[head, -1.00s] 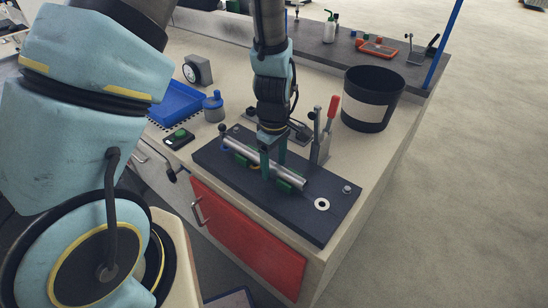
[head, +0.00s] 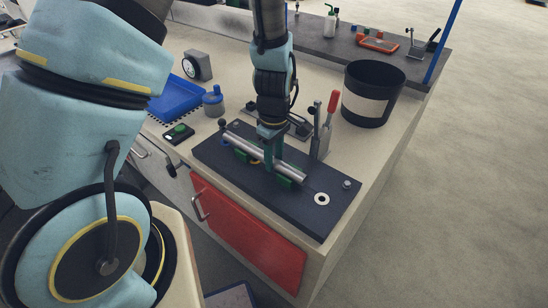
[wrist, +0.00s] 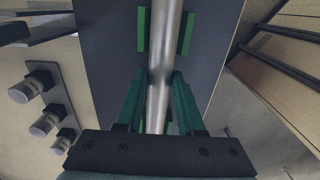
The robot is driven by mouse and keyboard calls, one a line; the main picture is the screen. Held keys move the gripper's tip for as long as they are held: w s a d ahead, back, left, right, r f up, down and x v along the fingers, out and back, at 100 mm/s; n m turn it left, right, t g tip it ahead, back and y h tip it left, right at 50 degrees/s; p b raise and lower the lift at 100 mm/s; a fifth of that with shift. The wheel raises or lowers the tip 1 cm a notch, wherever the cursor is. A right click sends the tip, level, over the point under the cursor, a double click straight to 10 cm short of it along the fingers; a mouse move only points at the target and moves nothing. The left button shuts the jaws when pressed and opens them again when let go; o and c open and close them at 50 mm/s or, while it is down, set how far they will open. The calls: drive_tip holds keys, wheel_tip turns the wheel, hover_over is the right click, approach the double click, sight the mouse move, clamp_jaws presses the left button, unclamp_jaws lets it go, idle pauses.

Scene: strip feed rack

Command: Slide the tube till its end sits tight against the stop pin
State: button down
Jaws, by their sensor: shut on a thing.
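A silver tube (head: 292,170) lies lengthwise in low green supports on a dark base plate (head: 337,215). In the wrist view the tube (wrist: 168,30) runs straight up the picture, out at the top. My gripper (head: 273,160) is over the plate with its green fingers either side of the tube's middle; in the wrist view the gripper (wrist: 158,80) is shut on it. A small dark-topped post (head: 222,122) stands by the tube's far left end; I cannot tell if it is the stop pin, or if the two touch. The tube's near right end is free.
A toggle clamp with a red handle (head: 332,103) stands right behind the plate. A black bin (head: 372,95) is behind it. A white ring (head: 322,199) and a bolt (head: 347,185) sit at the plate's right end. A blue tray (head: 181,101) is at the left.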

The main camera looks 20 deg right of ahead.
drive_tip(key=shift+c, duration=2.2)
unclamp_jaws()
wheel_tip(320, 180, up, 11)
drive_tip(key=b, duration=0.1)
drive_tip(key=shift+f, duration=0.1)
drive_tip(key=w+a+r+m, duration=0.1)
drive_tip(key=a+r+m, duration=0.1)
drive_tip(key=a, duration=0.7)
drive_tip(key=w+a+r+m+t, duration=0.1)
drive_tip(key=a+r+m, duration=0.1)
drive_tip(key=a, duration=0.7)
drive_tip(key=w+a+r+m, duration=0.2)
drive_tip(key=a+m, duration=0.1)
drive_tip(key=a, duration=0.6)
drive_tip(key=shift+a+t, duration=0.15)
drive_tip(key=shift+t, duration=0.15)
